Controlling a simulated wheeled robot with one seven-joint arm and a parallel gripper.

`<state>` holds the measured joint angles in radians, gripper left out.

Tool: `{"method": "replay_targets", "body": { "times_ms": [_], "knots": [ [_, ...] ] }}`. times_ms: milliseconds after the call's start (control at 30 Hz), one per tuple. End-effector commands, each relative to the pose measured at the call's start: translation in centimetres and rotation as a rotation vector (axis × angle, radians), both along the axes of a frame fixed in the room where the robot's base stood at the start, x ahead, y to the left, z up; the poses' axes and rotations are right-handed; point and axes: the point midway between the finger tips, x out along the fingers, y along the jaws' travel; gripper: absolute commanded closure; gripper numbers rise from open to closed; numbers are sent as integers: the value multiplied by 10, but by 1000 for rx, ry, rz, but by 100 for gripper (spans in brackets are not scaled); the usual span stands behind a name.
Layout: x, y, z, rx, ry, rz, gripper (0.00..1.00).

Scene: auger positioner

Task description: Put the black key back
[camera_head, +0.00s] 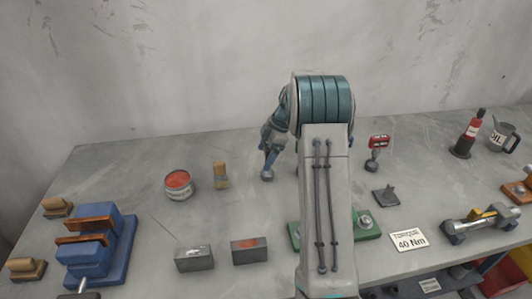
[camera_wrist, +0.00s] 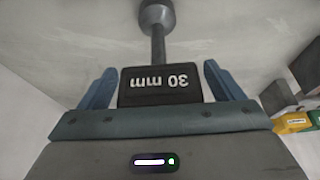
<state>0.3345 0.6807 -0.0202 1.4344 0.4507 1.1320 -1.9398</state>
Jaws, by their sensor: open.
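The black key (camera_wrist: 160,86) has a block head marked "30 mm", a thin grey stem and a round end. In the wrist view its head sits between the two blue fingers of my gripper (camera_wrist: 159,69), and the marking reads upside down. The fingers are open, with a gap on each side of the head. In the head view my arm hides most of this spot; a stem with a round grey end (camera_head: 267,175) shows at the table, below the blue wrist part. I cannot tell from there how the key stands.
A red-headed piece (camera_head: 379,142) on a round foot stands to the right, near a dark plate with a peg (camera_head: 386,196). A green plate (camera_head: 367,222) is partly behind my arm. A wooden block (camera_head: 221,174), red tin (camera_head: 178,185) and blue vise (camera_head: 100,255) stand left.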

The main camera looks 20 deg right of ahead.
Motion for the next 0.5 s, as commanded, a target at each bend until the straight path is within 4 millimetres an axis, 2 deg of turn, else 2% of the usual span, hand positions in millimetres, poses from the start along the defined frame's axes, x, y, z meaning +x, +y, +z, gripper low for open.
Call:
{"method": "replay_targets", "body": {
  "times_ms": [167,500],
  "knots": [
    [-1,-11,25,-1,-5,-1,13],
    [-7,-38,91,-1,-4,-2,13]
  ]
}}
